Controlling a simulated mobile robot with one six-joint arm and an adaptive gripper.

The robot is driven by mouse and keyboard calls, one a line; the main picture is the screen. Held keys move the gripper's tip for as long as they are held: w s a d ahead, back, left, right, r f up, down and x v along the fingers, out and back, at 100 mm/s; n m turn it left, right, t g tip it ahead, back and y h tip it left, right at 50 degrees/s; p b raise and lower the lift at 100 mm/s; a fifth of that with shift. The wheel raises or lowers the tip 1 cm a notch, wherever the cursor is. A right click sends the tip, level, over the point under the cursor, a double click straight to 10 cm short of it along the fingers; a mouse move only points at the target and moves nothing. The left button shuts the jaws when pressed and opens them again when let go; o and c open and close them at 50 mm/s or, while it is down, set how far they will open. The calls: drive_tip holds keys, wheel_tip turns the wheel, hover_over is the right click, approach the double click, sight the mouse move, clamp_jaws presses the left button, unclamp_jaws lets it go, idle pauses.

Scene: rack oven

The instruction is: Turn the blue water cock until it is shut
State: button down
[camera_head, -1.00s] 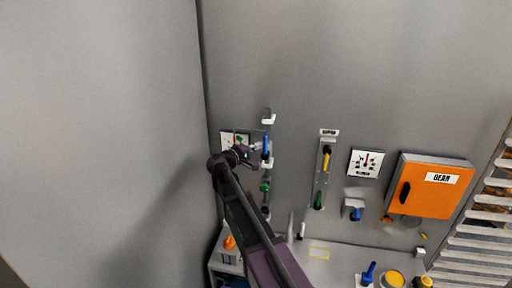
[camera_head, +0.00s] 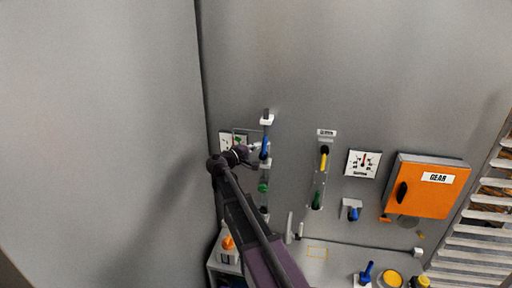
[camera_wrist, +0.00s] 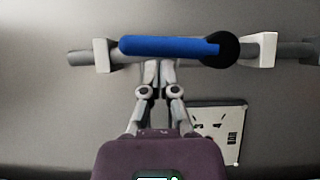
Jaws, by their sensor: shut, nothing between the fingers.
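The blue cock handle (camera_head: 265,147) sits on a vertical pipe on the grey wall, left of centre in the head view. In the wrist view the blue handle (camera_wrist: 165,46) lies nearly in line with its pipe (camera_wrist: 80,57), with its dark round pivot (camera_wrist: 222,48) at the right end. My gripper (camera_head: 254,147) is beside the handle, reaching from the left. In the wrist view my gripper (camera_wrist: 157,68) is shut and empty, its tips at the handle's lower edge and partly hidden behind it. I cannot tell whether they touch.
A gauge (camera_head: 226,142) is on the wall behind my wrist. A green valve (camera_head: 263,187) is lower on the same pipe. To the right are a yellow lever (camera_head: 324,158), a dial (camera_head: 362,163) and an orange box (camera_head: 428,187). Open wall lies above.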

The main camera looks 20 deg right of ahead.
drive_tip(key=shift+a, duration=0.1)
drive_tip(key=v, duration=1.2)
drive_tip(key=shift+f, duration=0.1)
drive_tip(key=s+d+f+m+g+y+b, duration=0.15)
drive_tip(key=s+f+b, duration=0.25)
drive_tip(key=f, duration=0.4)
drive_tip(key=s+d+f+m+g+y+b, duration=0.1)
drive_tip(key=s+d+f+g+y+b, duration=0.25)
drive_tip(key=f, duration=0.55)
drive_tip(key=s+d+f+m+y+b, duration=0.1)
drive_tip(key=s+d+f+b, duration=0.1)
drive_tip(key=s+f+b, duration=0.45)
drive_tip(key=s+a+f+g+y+b, duration=0.1)
drive_tip(key=s+f+y+b, duration=0.2)
drive_tip(key=f, duration=0.3)
drive_tip(key=s+a+f+m+g+y+b, duration=0.1)
drive_tip(key=s+a+f+y+b, duration=0.1)
drive_tip(key=f, duration=0.5)
drive_tip(key=s+a+f+m+g+y+b, duration=0.1)
drive_tip(key=s+f+y+b, duration=0.4)
drive_tip(key=s+f+b, duration=0.1)
drive_tip(key=shift+a+f, duration=0.35)
drive_tip(key=shift+f, duration=0.4)
drive_tip(key=shift+s+d, duration=0.1)
